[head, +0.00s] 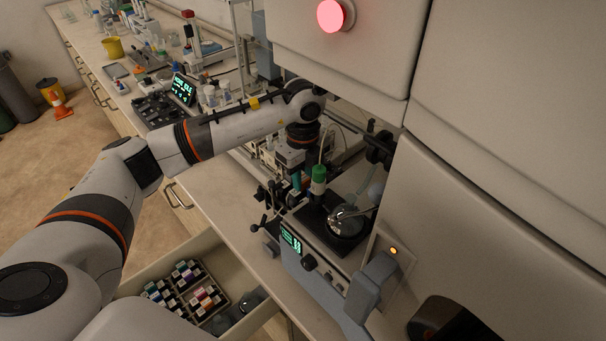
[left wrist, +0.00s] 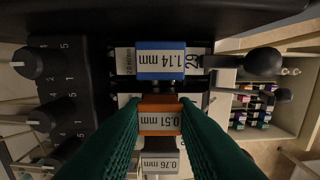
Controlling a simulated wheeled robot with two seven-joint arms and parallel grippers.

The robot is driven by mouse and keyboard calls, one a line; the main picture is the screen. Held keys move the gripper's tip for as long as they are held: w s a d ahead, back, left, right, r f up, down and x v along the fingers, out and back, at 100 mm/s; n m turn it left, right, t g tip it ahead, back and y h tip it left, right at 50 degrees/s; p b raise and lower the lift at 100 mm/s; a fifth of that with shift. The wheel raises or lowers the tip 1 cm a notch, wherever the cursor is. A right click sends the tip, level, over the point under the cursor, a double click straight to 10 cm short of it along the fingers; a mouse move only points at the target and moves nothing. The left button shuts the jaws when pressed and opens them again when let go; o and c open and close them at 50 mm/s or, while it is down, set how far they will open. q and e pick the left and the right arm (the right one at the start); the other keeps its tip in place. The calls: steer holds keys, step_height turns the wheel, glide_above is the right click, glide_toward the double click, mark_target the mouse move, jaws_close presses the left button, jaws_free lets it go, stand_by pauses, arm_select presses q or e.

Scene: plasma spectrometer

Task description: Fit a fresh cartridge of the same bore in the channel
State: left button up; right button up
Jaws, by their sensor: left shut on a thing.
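An orange cartridge marked 0.51 mm (left wrist: 160,121) sits between the green fingers of my left gripper (left wrist: 161,108) in the left wrist view. The gripper is shut on it. The cartridge is in line between a blue cartridge marked 1.14 mm (left wrist: 160,61) and a grey one marked 0.76 mm (left wrist: 160,163). Whether it is fully seated in its channel cannot be told. In the head view my left gripper (head: 296,182) points down at the pump, and the cartridge is too small to make out. My right gripper is not in view.
An open drawer below the bench holds a tray of several coloured cartridges (head: 186,287). Black lever knobs (left wrist: 263,62) stand beside the channels, with dials (left wrist: 38,62) opposite. A green-capped bottle (head: 318,180) and an instrument with a green display (head: 291,240) stand close by.

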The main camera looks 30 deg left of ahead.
arm_select(q)
steer(key=o, duration=1.1)
steer(key=shift+c, duration=0.2)
step_height(320, 180, up, 12)
steer(key=b, duration=0.2)
